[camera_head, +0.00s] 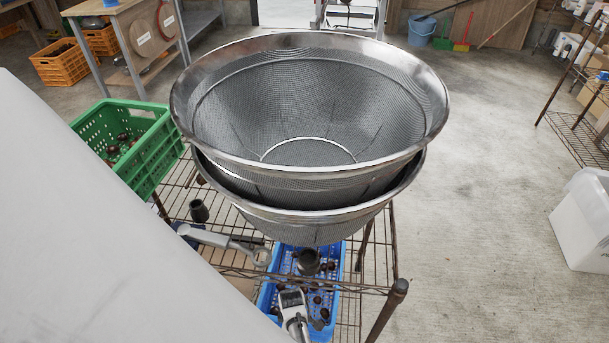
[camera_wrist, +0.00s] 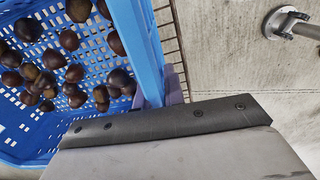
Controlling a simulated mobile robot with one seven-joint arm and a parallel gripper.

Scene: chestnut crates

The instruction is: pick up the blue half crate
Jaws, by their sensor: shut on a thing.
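The blue half crate (camera_wrist: 143,48) fills the left of the wrist view, with several brown chestnuts lying in it. In the head view the blue half crate (camera_head: 340,275) is below the mesh bowls, partly hidden by them and by parts of my arm. My gripper (camera_wrist: 170,98) is at the crate's side wall, shut on that wall. Its purplish fingertips show beside the wall's end; the rest of the grip is hidden behind the dark gripper body.
Two stacked steel mesh bowls (camera_head: 310,100) stand on a wire rack (camera_head: 378,265), close above the crate. A green crate (camera_head: 150,150) with chestnuts is at left. A white bin (camera_head: 585,220) stands at right. Open concrete floor lies right of the rack.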

